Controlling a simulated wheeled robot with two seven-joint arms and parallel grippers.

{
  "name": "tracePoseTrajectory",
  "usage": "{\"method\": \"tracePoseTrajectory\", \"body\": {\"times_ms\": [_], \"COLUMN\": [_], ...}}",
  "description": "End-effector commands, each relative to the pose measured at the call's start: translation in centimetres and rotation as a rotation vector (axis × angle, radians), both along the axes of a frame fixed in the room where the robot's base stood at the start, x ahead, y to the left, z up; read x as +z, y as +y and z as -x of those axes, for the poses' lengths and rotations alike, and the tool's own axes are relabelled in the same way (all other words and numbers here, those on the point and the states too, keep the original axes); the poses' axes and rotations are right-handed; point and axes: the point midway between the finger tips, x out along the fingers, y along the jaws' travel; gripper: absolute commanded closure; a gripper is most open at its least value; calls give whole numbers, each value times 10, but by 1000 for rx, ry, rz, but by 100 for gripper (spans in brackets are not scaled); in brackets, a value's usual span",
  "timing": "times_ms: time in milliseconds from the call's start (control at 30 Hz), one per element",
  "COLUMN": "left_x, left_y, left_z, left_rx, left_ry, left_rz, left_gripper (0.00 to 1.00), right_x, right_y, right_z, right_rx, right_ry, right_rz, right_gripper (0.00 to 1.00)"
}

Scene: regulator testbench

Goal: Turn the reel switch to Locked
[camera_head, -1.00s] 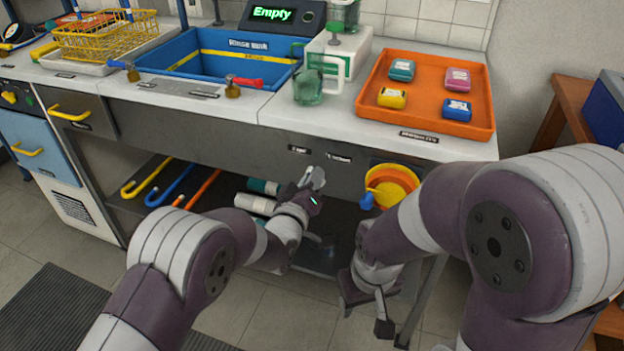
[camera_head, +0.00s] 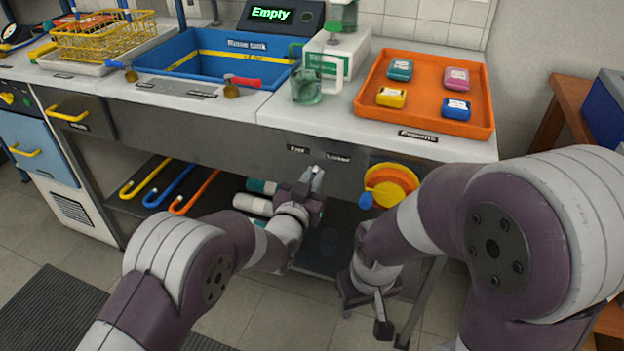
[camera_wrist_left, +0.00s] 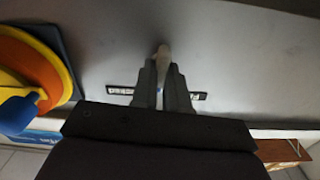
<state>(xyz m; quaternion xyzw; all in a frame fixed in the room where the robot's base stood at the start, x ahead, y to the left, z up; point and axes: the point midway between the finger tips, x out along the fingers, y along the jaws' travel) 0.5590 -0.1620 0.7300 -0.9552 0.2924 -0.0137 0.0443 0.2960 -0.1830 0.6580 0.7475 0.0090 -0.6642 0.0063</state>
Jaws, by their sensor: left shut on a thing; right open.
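The reel switch shows as a pale lever (camera_wrist_left: 163,55) on the grey front panel in the left wrist view. My left gripper (camera_wrist_left: 163,78) is shut on this lever, whose tip sticks out past the fingers. In the head view my left gripper (camera_head: 314,175) is at the panel, just below the Free label (camera_head: 298,149) and the Locked label (camera_head: 338,158). It hides the switch there. The yellow and orange reel (camera_head: 390,185) with a blue part is to the right. My right gripper (camera_head: 366,312) is open and empty, low in front of the bench.
An orange tray (camera_head: 480,128) with several small coloured packs stands on the counter above. The blue sink (camera_head: 150,68) is further left. Hooked canes and pale cylinders (camera_head: 252,204) lie on the shelf below the panel.

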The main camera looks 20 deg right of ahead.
Motion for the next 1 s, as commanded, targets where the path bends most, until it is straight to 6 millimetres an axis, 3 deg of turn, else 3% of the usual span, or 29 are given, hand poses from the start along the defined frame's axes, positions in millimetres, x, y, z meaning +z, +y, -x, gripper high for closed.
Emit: {"method": "tracePoseTrajectory", "body": {"times_ms": [600, 1000], "left_x": [-2, -3], "left_y": [-2, -2], "left_z": [2, 2], "left_rx": [-1, -2], "left_ry": [-292, -382], "left_rz": [-438, -571], "left_gripper": [100, 100], "right_x": [-2, -2], "right_y": [0, 0], "right_z": [0, 0], "right_rx": [0, 0], "right_ry": [0, 0], "right_rz": [0, 0], "right_gripper": [48, 48]}}
